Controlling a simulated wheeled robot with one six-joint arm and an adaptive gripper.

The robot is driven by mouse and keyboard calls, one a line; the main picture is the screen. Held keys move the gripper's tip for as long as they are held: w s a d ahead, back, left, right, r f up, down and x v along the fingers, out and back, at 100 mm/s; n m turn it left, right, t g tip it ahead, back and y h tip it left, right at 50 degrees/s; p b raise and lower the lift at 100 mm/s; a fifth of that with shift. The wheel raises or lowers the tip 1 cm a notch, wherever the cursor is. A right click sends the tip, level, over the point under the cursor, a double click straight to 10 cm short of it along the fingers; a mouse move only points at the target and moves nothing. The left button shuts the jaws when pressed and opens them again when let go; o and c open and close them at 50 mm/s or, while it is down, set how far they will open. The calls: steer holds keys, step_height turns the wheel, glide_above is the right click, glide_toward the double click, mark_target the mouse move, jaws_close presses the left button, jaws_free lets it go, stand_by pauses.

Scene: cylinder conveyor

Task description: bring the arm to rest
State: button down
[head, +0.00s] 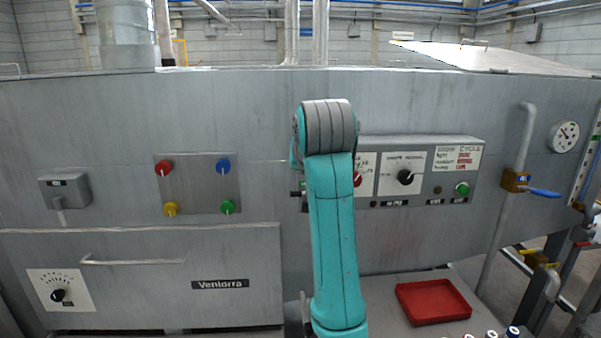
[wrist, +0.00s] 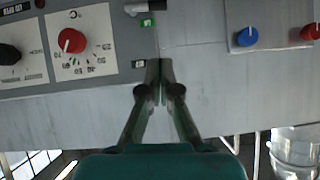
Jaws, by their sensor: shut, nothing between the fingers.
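My arm (head: 334,240) stands upright in the middle of the head view, its teal link rising to a grey joint at the top. My gripper (wrist: 160,92) shows in the wrist view with its two fingertips together and nothing between them. It points at the grey machine panel, which appears upside down there. In the head view the gripper is mostly hidden behind my arm. A red knob (wrist: 72,40) on a white dial plate lies left of the fingertips in the wrist view, apart from them.
The grey machine front (head: 120,130) spans the head view. It carries a control box (head: 470,150), coloured knobs on a plate (head: 197,184), a drawer handle (head: 132,262) and a blue-handled valve (head: 541,192). A red tray (head: 433,301) lies on the table at lower right, with several small cylinders nearer.

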steer(key=shift+s+r, duration=0.3)
steer(key=shift+s, duration=0.2)
